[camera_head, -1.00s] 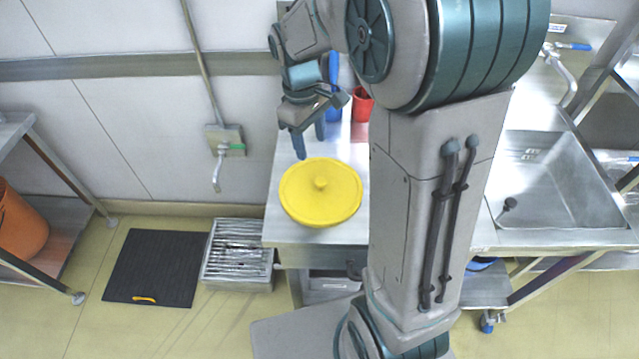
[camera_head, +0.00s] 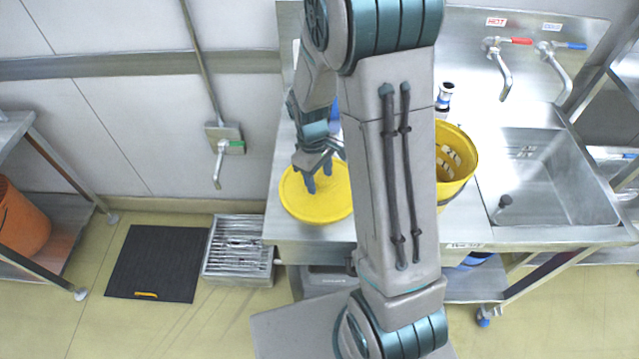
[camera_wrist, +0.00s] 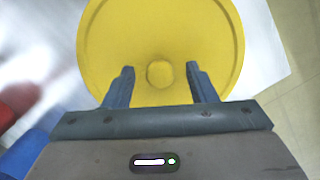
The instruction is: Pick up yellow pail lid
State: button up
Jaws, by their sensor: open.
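The yellow pail lid (camera_head: 310,207) lies flat on the left end of the steel counter, a round disc with a small raised knob. My gripper (camera_head: 319,185) is over the lid, fingers pointing down, partly covering it in the head view. In the wrist view the lid (camera_wrist: 160,25) fills the top middle, with its knob (camera_wrist: 160,74) between and slightly beyond the two open fingertips of my gripper (camera_wrist: 160,72). The fingers are apart and hold nothing. I cannot tell how far above the lid they are.
A yellow pail (camera_head: 457,160) stands on the counter right of my arm. A sink (camera_head: 550,185) with two taps is farther right. A red object (camera_wrist: 18,100) and a blue object (camera_wrist: 22,155) blur at the wrist view's left. The lid lies near the counter's front edge.

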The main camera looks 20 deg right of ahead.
grip_shut()
